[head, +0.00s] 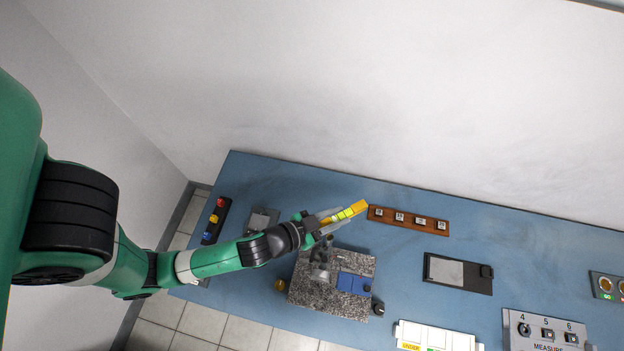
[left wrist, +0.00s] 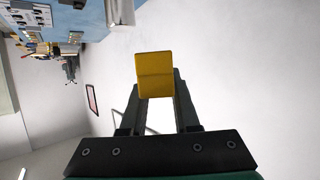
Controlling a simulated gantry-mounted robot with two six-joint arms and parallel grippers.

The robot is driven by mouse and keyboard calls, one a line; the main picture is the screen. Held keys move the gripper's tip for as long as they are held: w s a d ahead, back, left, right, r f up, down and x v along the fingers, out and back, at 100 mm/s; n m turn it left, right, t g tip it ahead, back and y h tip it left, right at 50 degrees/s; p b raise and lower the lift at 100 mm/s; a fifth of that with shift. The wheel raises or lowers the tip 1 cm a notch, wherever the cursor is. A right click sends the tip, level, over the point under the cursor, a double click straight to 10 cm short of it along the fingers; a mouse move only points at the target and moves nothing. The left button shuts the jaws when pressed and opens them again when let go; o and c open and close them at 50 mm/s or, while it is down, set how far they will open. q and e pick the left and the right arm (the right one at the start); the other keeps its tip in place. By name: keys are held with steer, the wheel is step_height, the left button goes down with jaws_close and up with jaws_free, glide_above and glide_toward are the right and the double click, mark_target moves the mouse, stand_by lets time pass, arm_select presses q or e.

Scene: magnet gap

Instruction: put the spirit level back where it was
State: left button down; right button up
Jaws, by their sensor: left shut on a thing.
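The spirit level (head: 357,207) is a yellow bar with bright yellow-green parts along it. In the head view it lies between the fingers of my left gripper (head: 327,222), which is shut on it, beside the left end of a wooden strip. Its yellow end (left wrist: 154,76) also shows in the left wrist view, between the two dark fingers of the left gripper (left wrist: 157,98). Whether it touches the table is not clear. My right gripper is in neither view.
A speckled stone block (head: 305,290) with a blue part (head: 356,284) and a grey fixture stands below the gripper. The wooden strip (head: 408,221) holds several small square pieces. A black-framed grey plate (head: 458,273) lies to the right. A white tray (head: 436,337) and a switch panel (head: 548,332) stand at the front.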

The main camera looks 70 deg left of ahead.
arm_select(q)
steer(key=s+a+f+n+y+b, duration=0.1)
steer(key=s+a+f+y+b, duration=0.1)
steer(key=f+b, duration=0.5)
steer(key=s+a+f+n+g+y+b, duration=0.1)
steer(key=s+a+f+b, duration=0.3)
steer(key=b, duration=0.7)
steer(key=s+a+f+n+g+y+b, duration=0.1)
steer(key=s+a+f+n+y+b, duration=0.1)
steer(key=s+f+b, duration=0.5)
step_height(320, 180, down, 3)
steer(key=a+n+b, duration=0.1)
steer(key=a+b, duration=0.1)
steer(key=b, duration=0.1)
steer(key=shift+s+r+y, duration=0.15)
steer(key=shift+y, duration=0.25)
